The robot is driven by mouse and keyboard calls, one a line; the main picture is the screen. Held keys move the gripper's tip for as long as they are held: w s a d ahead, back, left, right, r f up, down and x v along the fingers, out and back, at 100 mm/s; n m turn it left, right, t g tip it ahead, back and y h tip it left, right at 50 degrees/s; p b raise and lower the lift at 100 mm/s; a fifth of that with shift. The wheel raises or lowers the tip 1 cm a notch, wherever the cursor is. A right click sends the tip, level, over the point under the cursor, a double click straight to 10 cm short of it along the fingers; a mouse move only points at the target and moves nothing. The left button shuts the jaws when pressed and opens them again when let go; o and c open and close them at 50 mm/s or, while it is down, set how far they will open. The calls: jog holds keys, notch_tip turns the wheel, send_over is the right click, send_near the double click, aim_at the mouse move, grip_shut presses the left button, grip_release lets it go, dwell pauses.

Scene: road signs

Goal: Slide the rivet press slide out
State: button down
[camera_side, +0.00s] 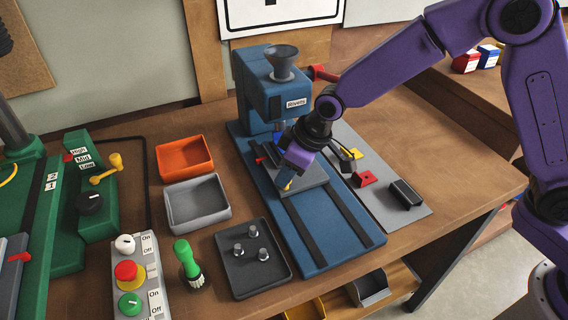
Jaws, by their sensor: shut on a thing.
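The blue rivet press (262,92), labelled "Rivets" with a grey funnel on top, stands at the back centre. Its long blue base (322,250) runs toward the front with two dark rails. The dark grey rivet press slide (312,178) sits on the rails at the rear part of the base, close to the press head. My gripper (287,187) points down at the front left part of the slide and is shut on it. A small yellow part shows at the fingertips. The purple arm and wrist hide part of the slide and the exact grip.
An orange tray (184,157), a grey tray (196,203) and a dark tray (252,283) with 3 metal rivets lie left of the base. A grey panel (388,215) lies right. The base's front rails are clear.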

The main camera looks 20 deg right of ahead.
jog(key=s, duration=1.7)
jog(key=shift+s, duration=0.4)
jog(key=c, duration=0.8)
grip_release()
jog(key=shift+s, duration=0.1)
jog(key=shift+r, duration=0.15)
jog(key=shift+d+r, duration=0.25)
jog(key=shift+r, duration=0.4)
jog(key=v, duration=1.5)
jog(key=shift+s+d+r, duration=0.1)
jog(key=shift+s+r, duration=0.1)
jog(key=shift+r, duration=0.15)
